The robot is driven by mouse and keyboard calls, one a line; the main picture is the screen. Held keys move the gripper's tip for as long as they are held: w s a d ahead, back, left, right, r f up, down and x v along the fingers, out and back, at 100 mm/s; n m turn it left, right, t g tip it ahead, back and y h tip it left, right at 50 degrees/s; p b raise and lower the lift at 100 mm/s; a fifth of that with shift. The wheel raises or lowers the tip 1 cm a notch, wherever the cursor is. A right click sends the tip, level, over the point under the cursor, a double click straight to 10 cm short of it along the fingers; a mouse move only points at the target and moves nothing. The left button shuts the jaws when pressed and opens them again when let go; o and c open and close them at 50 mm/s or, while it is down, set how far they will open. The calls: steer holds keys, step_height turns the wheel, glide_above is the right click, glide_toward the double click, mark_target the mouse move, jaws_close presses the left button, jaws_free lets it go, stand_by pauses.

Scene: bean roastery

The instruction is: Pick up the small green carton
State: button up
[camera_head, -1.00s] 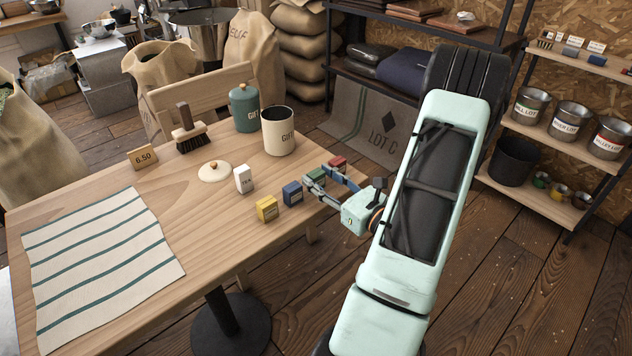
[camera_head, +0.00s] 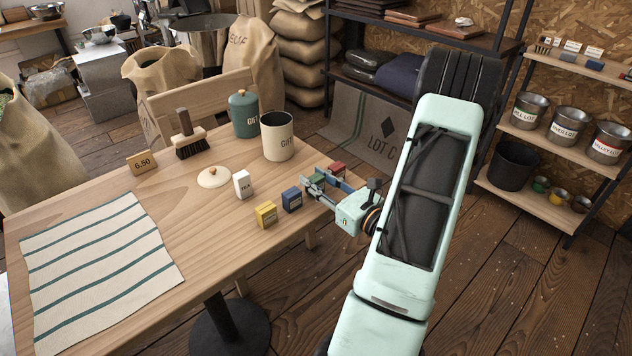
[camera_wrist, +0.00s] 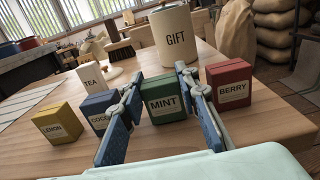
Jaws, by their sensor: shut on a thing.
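The small green carton (camera_wrist: 165,99), labelled MINT, stands upright on the wooden table between my gripper's fingers in the wrist view. My gripper (camera_wrist: 165,110) is shut on it, with a finger along each side. In the head view my gripper (camera_head: 318,183) is at the table's right edge, and the green carton (camera_head: 319,180) is mostly hidden by the fingers. I cannot tell any gap between the carton's base and the table.
A blue carton (camera_head: 291,200) stands close left of the fingers and a red carton (camera_wrist: 230,84) close right. A yellow carton (camera_head: 266,214), white TEA carton (camera_head: 242,184) and cream GIFT canister (camera_head: 278,138) are nearby. A striped cloth (camera_head: 95,265) lies at left.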

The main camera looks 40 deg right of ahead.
mark_target(317, 178)
steer(key=shift+r, duration=0.4)
step_height(317, 178, up, 3)
steer(key=shift+s+f+p, duration=0.1)
steer(key=shift+p, duration=0.45)
steer(key=s+r+p, duration=0.1)
steer(key=s+r, duration=0.3)
steer(key=s, duration=0.3)
steer(key=s+d+r+p, duration=0.1)
steer(key=s+r+p, duration=0.1)
steer(key=s+r, duration=0.3)
steer(key=shift+s, duration=0.9)
steer(key=shift+w+r, duration=0.1)
